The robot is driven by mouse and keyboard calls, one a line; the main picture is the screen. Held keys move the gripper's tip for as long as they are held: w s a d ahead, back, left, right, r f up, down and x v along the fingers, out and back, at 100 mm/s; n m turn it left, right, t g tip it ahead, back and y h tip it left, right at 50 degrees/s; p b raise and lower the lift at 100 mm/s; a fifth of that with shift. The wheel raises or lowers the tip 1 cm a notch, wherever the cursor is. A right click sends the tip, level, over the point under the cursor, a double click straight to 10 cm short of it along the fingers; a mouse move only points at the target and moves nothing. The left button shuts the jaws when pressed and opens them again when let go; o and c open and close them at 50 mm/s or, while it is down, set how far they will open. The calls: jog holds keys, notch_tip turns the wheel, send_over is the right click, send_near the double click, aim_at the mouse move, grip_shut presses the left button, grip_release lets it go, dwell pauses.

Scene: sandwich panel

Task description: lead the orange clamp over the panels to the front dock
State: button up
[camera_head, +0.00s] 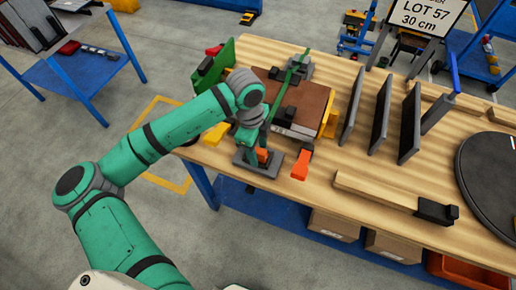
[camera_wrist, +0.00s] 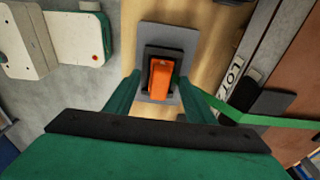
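The orange clamp (camera_wrist: 160,78) sits in a black holder on a grey plate, the front dock (camera_wrist: 148,37), between my fingers in the wrist view. In the head view my gripper (camera_head: 255,145) points down over the front dock (camera_head: 246,167), and the clamp (camera_head: 262,155) shows partly behind it. My gripper (camera_wrist: 158,88) looks open, with a finger on each side and dark gaps beside the orange body. A green strap (camera_wrist: 275,121) runs from near the right finger across the panels. The brown-topped panels (camera_head: 300,103) lie flat on the table; finger contact is unclear.
A second orange block (camera_head: 301,165) stands right of the front dock. A grey dock (camera_head: 303,66) lies behind the panels. Upright dark plates (camera_head: 382,110), a wooden bar (camera_head: 375,195) and a round black disc (camera_head: 490,172) fill the table's right. A green upright plate (camera_head: 213,68) stands left.

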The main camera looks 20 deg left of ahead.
notch_tip(320, 180, up, 11)
jog(key=a, duration=0.1)
jog(key=shift+a, duration=0.15)
dwell(0.4)
jog(key=shift+f, duration=0.15)
